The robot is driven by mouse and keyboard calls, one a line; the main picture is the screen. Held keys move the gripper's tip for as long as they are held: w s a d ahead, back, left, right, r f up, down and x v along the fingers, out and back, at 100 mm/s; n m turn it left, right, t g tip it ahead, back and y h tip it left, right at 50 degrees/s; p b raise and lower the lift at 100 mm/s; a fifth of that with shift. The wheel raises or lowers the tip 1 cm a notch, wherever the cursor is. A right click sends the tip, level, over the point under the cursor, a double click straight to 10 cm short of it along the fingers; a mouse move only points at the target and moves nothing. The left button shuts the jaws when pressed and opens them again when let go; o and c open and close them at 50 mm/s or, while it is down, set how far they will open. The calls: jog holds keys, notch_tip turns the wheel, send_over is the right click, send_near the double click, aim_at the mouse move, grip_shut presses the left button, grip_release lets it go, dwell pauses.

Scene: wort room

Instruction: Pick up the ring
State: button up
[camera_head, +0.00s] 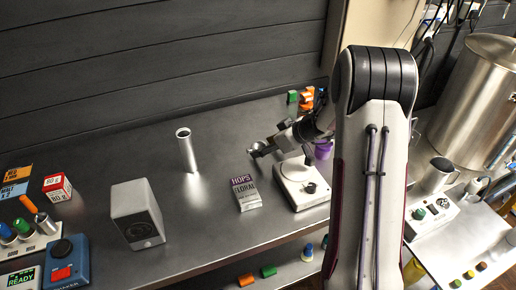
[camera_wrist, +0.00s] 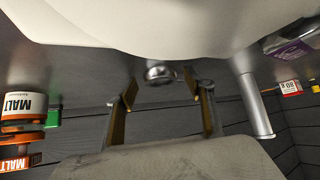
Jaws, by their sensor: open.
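My gripper (camera_head: 265,147) is low over the steel bench, beside the white round-topped device (camera_head: 300,184), with its fingers pointing left in the head view. In the wrist view my gripper (camera_wrist: 160,92) is open, its two fingers apart. A small shiny metal piece (camera_wrist: 159,74) shows in the gap between the fingertips, near the edge of a large white surface. It may be the ring, but its shape is not clear. Contact with the fingers cannot be told. In the head view a shiny bit (camera_head: 256,149) shows at the fingertips, too small to identify.
A hops packet (camera_head: 246,192) lies in front of the gripper. A metal cylinder (camera_head: 187,150) stands left of it and a grey box (camera_head: 137,214) further left. Orange and green containers (camera_head: 306,97) and a purple cup (camera_head: 323,149) are behind. Bench between cylinder and packet is clear.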

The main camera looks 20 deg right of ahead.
jog(key=c, duration=1.2)
jog(key=shift+r, duration=0.1)
notch_tip(320, 180, up, 10)
dwell(0.6)
